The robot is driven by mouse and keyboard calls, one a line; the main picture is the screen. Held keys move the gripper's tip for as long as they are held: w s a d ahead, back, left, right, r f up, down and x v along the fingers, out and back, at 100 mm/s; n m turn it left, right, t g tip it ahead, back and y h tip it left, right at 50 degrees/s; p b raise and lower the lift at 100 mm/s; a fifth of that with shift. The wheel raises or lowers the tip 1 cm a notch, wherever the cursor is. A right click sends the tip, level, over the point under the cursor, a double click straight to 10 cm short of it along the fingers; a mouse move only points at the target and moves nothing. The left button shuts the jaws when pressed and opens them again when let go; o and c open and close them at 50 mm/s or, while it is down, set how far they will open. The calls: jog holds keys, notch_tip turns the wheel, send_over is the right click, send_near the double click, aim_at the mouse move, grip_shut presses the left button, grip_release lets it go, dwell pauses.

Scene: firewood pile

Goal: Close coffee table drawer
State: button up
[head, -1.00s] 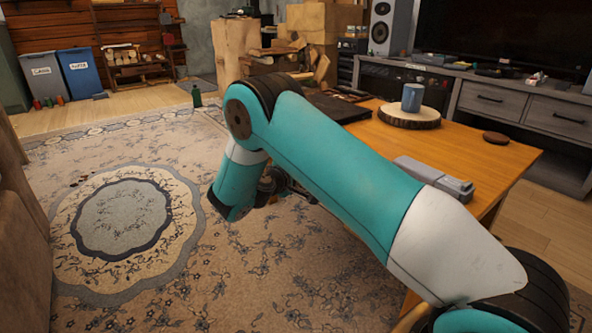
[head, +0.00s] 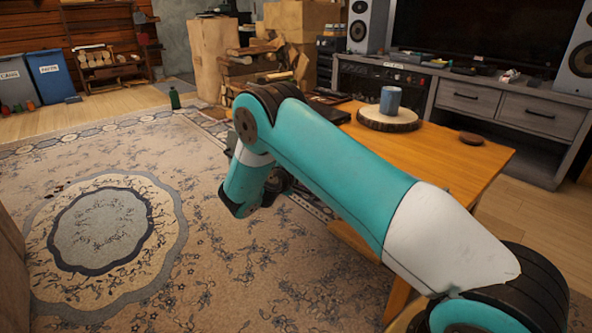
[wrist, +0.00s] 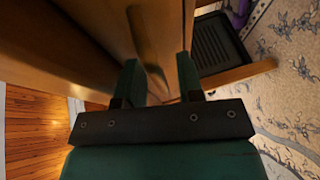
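The wooden coffee table (head: 455,155) stands to the right of my arm in the head view. In the wrist view, a drawer (wrist: 240,74) stands open at the right, with its wooden edge showing and a black ribbed tray (wrist: 215,42) inside. A brown wooden panel with a rounded handle-like bar (wrist: 146,35) lies ahead of my fingers. My gripper (wrist: 157,60) has its two green fingers apart with nothing clearly held between them. I cannot tell whether the fingers touch the wood.
A blue mug (head: 390,99) stands on a wood slice (head: 388,120) on the table, near a round brown coaster (head: 473,138). A TV stand (head: 515,110) is behind. A patterned rug (head: 130,150) leaves open floor at left. A green bottle (head: 174,99) stands beyond.

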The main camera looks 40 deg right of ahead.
jog(key=p+v, duration=0.7)
jog(key=v, duration=1)
jog(key=shift+a, duration=0.2)
jog(key=shift+s+r, duration=0.1)
jog(key=shift+r, duration=0.05)
jog(key=s+a+r+n+g+y+p, duration=0.1)
jog(key=s+a+r+g+y+p, duration=0.2)
jog(key=s+a+r+y, duration=0.5)
jog(key=s+a+r+n+g+y+p, duration=0.1)
jog(key=s+r+g+y+p, duration=0.2)
jog(key=s+r, duration=0.9)
jog(key=s+a+r+g+y+p, duration=0.2)
jog(key=s+a+r+y+p, duration=0.25)
jog(key=s+r+y, duration=0.4)
notch_tip(320, 180, up, 39)
jog(key=s+h+p, duration=0.1)
jog(key=p, duration=3.5)
jog(key=shift+s+a, duration=0.2)
jog(key=shift+h, duration=0.25)
